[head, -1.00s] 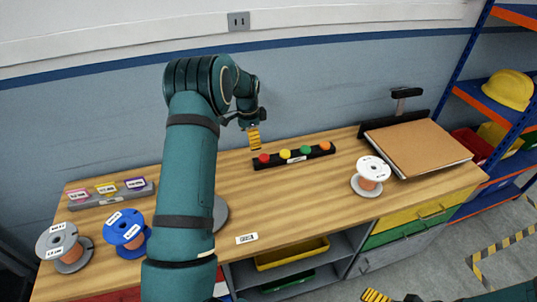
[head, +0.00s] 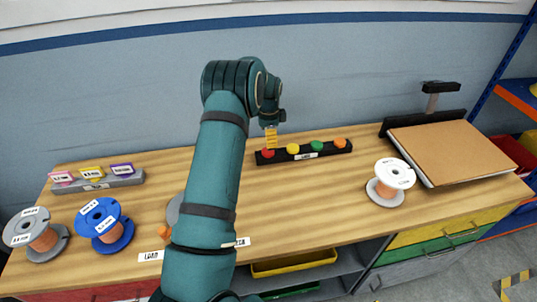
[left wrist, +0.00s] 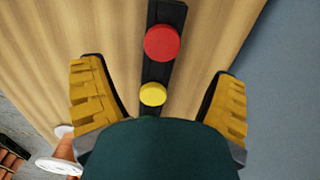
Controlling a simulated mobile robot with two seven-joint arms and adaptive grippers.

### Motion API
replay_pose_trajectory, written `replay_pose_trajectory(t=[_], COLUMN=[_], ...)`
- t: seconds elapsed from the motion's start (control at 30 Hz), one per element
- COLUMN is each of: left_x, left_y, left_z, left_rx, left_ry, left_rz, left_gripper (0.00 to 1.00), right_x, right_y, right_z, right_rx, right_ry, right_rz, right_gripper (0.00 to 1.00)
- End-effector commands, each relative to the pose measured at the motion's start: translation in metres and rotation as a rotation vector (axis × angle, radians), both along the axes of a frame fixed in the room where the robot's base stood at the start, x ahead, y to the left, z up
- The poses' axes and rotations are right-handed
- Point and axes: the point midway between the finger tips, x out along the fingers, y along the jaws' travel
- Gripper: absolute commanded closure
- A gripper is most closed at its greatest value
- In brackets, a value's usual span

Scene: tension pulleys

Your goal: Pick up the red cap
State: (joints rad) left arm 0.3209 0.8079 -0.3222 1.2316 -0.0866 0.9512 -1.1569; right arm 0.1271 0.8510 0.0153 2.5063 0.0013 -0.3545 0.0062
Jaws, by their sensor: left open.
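The red cap (head: 268,153) sits at the left end of a black rack (head: 327,151) near the back of the table. My left gripper (head: 271,138) is just above the red cap and partly in front of it, open and empty. In the left wrist view the red cap (left wrist: 162,42) shows beyond the space between the two yellow fingers (left wrist: 160,105). The yellow cap (left wrist: 152,94) lies between the fingers in that picture. The gap between fingers and caps is hard to judge. My right gripper is out of view.
A green cap (head: 317,146) and an orange cap (head: 340,143) share the rack. A white spool (head: 395,174) stands to the right, near a brown board (head: 440,148). A blue spool (head: 103,220) and grey spool (head: 33,231) stand at left. Bare table surrounds the rack's front.

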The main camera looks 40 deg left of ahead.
Motion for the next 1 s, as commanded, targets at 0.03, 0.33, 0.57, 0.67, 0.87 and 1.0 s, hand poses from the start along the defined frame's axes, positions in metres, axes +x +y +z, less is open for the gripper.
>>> replay_pose_trajectory(t=[0.03,0.33,0.57,0.67,0.87,1.0], left_x=[0.0,0.0,-0.001,-0.001,0.0,0.0], left_y=[0.0,0.001,0.003,0.003,0.004,0.004], left_z=[-0.009,-0.027,-0.058,-0.07,-0.075,-0.074], left_rx=[0.0,0.001,-0.001,0.0,0.001,0.0], left_ry=[0.001,-0.001,0.002,0.001,-0.002,-0.001], left_rz=[0.0,0.0,0.0,-0.001,0.0,0.0], left_gripper=[0.13,0.13,0.13,0.13,0.13,0.31], right_x=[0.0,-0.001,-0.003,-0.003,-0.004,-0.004], right_y=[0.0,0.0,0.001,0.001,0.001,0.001], right_z=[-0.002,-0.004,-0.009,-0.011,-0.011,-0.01], right_rx=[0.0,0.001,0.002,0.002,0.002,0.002], right_ry=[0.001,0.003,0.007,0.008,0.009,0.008], right_rz=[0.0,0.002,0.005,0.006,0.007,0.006], right_gripper=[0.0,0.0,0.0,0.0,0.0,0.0])
